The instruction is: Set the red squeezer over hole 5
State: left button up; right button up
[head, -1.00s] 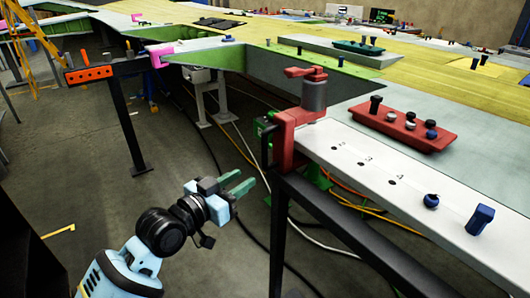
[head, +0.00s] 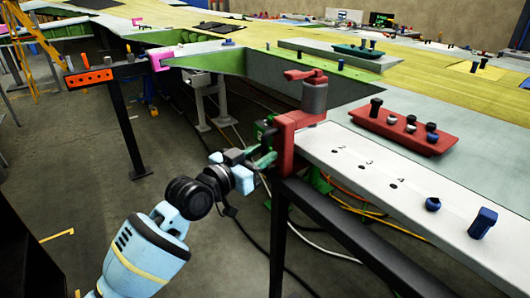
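The red squeezer (head: 284,142) stands upright at the near left end of the white strip (head: 410,205), with a red lever and grey cylinder on top. Its black handle side faces my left gripper (head: 264,158). The green fingertips are at that handle, overlapping it in the picture; whether they touch or grip it I cannot tell. Dark holes marked 2, 3 and 4 show along the strip to the right of the squeezer. A blue round knob (head: 433,204) sits further along, in line with them; I cannot read a 5. My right gripper is not in view.
A blue block-shaped pin (head: 482,223) stands near the strip's right end. A red tray (head: 450,147) with several knobs lies behind the strip. A dark frame beam (head: 335,222) runs below the strip. Cables lie on the floor.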

pick_arm(q)
jog(key=shift+x, duration=0.8)
grip_shut()
